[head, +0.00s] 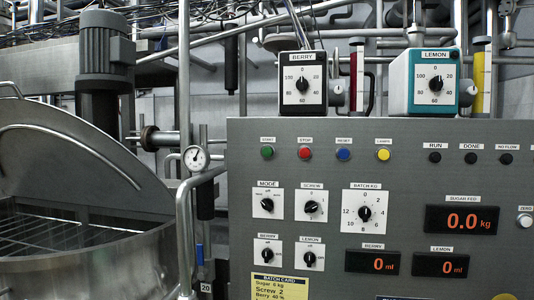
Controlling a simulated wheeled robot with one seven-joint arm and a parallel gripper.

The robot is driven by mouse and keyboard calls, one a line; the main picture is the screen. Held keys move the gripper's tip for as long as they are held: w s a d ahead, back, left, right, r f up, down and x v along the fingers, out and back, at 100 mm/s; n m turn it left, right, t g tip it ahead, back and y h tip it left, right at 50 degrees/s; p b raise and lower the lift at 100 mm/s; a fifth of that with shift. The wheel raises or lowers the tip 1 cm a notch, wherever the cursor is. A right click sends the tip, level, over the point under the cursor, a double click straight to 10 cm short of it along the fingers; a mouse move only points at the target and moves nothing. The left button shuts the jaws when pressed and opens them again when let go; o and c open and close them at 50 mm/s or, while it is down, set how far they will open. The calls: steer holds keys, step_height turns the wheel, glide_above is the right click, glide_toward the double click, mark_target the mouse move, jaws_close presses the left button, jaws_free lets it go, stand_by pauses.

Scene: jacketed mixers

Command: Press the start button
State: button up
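The start button (267,153) is a small round green button under a "START" label, at the upper left of the grey control panel (400,160). A red stop button (305,154) sits just to its right, then a blue button (343,155) and a yellow one (383,155). Nothing covers the green button. I cannot tell from this view whether it is pressed. The RUN lamp (435,157) and DONE lamp (471,158) look dark. My gripper is not in view.
Several dials, such as the batch dial (365,213), sit below the buttons. The sugar display (462,220) reads 0.0 kg. BERRY (303,84) and LEMON (436,83) dial boxes stand above the panel. A steel mixer (85,265), pipes and a gauge (196,158) stand left.

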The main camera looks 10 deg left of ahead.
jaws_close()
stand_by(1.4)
